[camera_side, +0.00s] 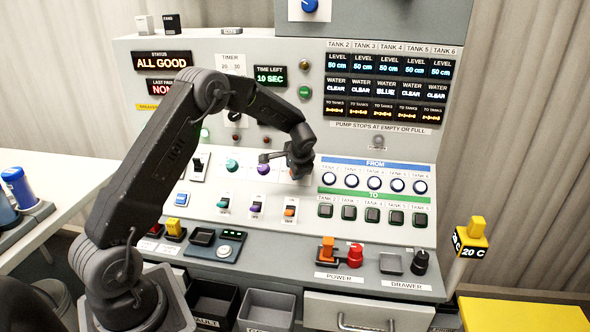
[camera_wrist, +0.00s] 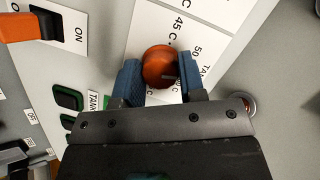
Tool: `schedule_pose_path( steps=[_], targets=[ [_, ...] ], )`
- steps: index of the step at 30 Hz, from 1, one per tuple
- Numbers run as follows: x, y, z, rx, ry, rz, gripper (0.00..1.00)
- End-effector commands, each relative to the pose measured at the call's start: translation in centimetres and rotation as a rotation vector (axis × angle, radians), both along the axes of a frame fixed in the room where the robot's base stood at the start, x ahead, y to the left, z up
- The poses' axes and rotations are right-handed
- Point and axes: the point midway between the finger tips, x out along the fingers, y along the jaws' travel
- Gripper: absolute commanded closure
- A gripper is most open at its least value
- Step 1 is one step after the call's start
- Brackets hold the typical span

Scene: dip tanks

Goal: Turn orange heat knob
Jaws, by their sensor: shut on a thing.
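The orange heat knob (camera_wrist: 160,66) shows in the wrist view as a round cap with a short pale mark on it. It sits on a white label panel (camera_wrist: 207,28) with printed temperatures, of which 45 C and 50 can be read. My gripper (camera_wrist: 161,80) has its two blue fingers on either side of the knob and is shut on it. In the side view my gripper (camera_side: 292,165) is at the sloped panel, right of the purple knob (camera_side: 264,168), and mostly hides the orange knob.
A teal knob (camera_side: 232,165) is further left. Below are small switches, including an orange one (camera_side: 290,211). FROM buttons (camera_side: 375,183) and TO buttons (camera_side: 372,215) lie just right. An orange power switch (camera_side: 327,248) and a red knob (camera_side: 355,255) stand on the lower ledge.

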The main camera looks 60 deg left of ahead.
Motion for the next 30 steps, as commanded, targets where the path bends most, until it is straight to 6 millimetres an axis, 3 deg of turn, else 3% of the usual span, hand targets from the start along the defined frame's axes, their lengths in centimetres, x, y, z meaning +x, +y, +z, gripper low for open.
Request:
schedule_pose_path(
  steps=[18, 30],
  targets=[
    [-0.05, -0.12, -0.06, 0.245, 0.248, -0.434, 0.86],
    [-0.07, -0.09, -0.07, 0.33, 0.334, -0.586, 0.86]
  ],
)
